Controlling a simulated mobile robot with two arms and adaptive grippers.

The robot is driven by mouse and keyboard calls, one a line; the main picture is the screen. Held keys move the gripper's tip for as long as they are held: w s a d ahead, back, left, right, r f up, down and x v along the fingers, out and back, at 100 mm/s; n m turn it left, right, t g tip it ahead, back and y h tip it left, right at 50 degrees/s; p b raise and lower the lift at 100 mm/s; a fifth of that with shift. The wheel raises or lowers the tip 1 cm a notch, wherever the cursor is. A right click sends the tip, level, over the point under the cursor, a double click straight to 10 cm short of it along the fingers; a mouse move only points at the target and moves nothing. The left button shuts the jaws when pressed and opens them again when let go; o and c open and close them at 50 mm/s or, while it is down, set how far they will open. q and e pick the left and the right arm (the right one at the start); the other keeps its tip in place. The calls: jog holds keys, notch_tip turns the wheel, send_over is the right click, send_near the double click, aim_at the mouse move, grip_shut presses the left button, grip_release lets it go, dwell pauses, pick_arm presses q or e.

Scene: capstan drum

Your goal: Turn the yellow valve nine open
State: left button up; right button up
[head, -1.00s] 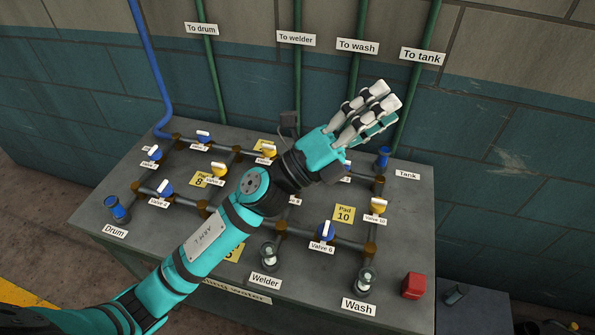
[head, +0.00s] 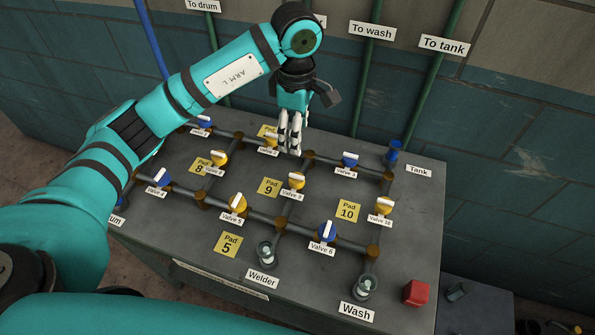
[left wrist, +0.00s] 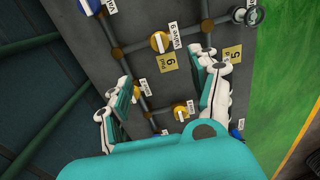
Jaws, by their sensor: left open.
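In the left wrist view, valve nine (left wrist: 160,42) shows ahead between and past the spread fingers of my left gripper (left wrist: 165,70), which is open and empty. My right gripper is out of view.
Other valves stand close by: yellow valve 5 (head: 237,203), blue valve 6 (head: 326,232), yellow valve 10 (head: 384,206) and a blue valve (head: 350,160) behind. A red block (head: 416,293) is at the front right. Green pipes (head: 430,90) run up the wall.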

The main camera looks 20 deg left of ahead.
aim_at(297, 175)
pick_arm(q)
notch_tip(297, 175, down, 15)
jog(key=p, duration=0.4)
jog(key=shift+r, duration=0.2)
jog(key=shift+f, duration=0.55)
jog(key=c, duration=1.2)
